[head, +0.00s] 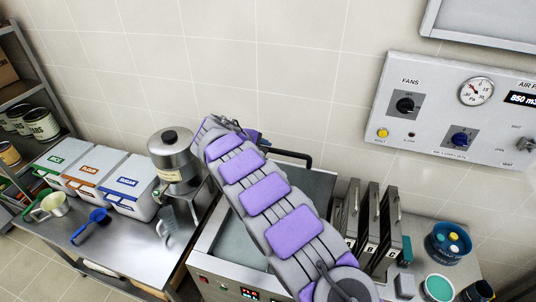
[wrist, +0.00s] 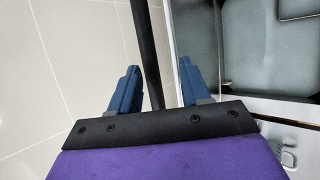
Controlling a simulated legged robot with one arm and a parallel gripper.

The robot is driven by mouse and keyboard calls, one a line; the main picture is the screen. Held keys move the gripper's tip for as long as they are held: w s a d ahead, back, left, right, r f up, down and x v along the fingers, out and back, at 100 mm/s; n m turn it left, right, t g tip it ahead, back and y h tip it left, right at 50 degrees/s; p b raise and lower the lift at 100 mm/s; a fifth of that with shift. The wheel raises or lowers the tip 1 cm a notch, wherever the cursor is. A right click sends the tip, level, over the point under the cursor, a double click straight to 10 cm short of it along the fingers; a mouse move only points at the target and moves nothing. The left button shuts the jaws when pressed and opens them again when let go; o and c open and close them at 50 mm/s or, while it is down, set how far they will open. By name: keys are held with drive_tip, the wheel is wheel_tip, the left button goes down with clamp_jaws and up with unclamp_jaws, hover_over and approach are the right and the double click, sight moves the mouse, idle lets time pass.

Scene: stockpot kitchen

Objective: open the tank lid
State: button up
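The steel tank (head: 232,245) stands in the middle of the head view, partly hidden by my arm. A grey lid panel (head: 318,185) shows to the right of my arm; its angle is hard to tell. A black bar handle (head: 290,154) runs along the panel's top edge. My gripper (wrist: 157,78) is at the far end of my arm, by the handle. In the wrist view its two blue fingers are apart, with the black bar (wrist: 147,45) passing between them. I see gaps on both sides of the bar. The fingertips are mostly hidden in the head view.
A steel container with a black knob (head: 174,158) stands left of the tank, beside labelled white bins (head: 133,190). Upright grey panels (head: 385,225) and a blue tub (head: 450,242) stand to the right. The control panel (head: 450,110) is on the tiled wall behind.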

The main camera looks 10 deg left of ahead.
drive_tip(key=b+v, duration=0.1)
drive_tip(key=v, duration=1.2)
